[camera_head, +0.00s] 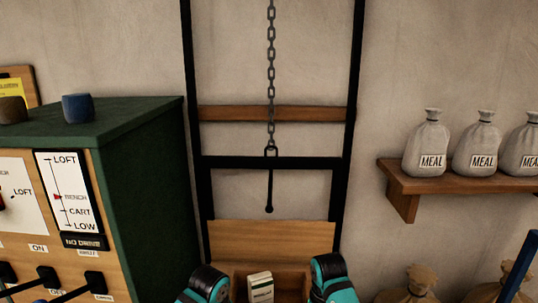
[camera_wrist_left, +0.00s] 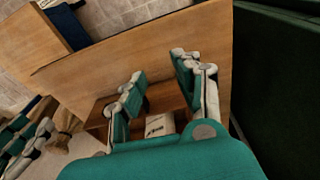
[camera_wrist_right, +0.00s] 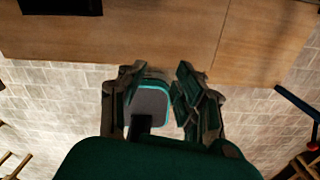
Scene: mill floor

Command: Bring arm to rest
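My left gripper (camera_wrist_left: 159,68) shows in the left wrist view with its two teal fingers apart and nothing between the tips. A wooden tray (camera_wrist_left: 98,113) with a small pale labelled box (camera_wrist_left: 160,125) shows below and behind the fingers. My right gripper (camera_wrist_right: 158,71) shows in the right wrist view, also open and empty, with a wooden edge and pale brick floor beyond it. In the head view two teal and black parts of my arms rise at the bottom edge, either side of the box (camera_head: 261,287); fingers cannot be made out there.
A black hoist frame (camera_head: 355,100) with a hanging chain (camera_head: 271,60) stands ahead. A green-topped cabinet (camera_head: 150,150) with levers is at left, bearing a blue cup (camera_head: 78,108). A wall shelf (camera_head: 400,175) at right holds meal sacks (camera_head: 427,145). Brick floor (camera_wrist_right: 70,95) lies below the right gripper.

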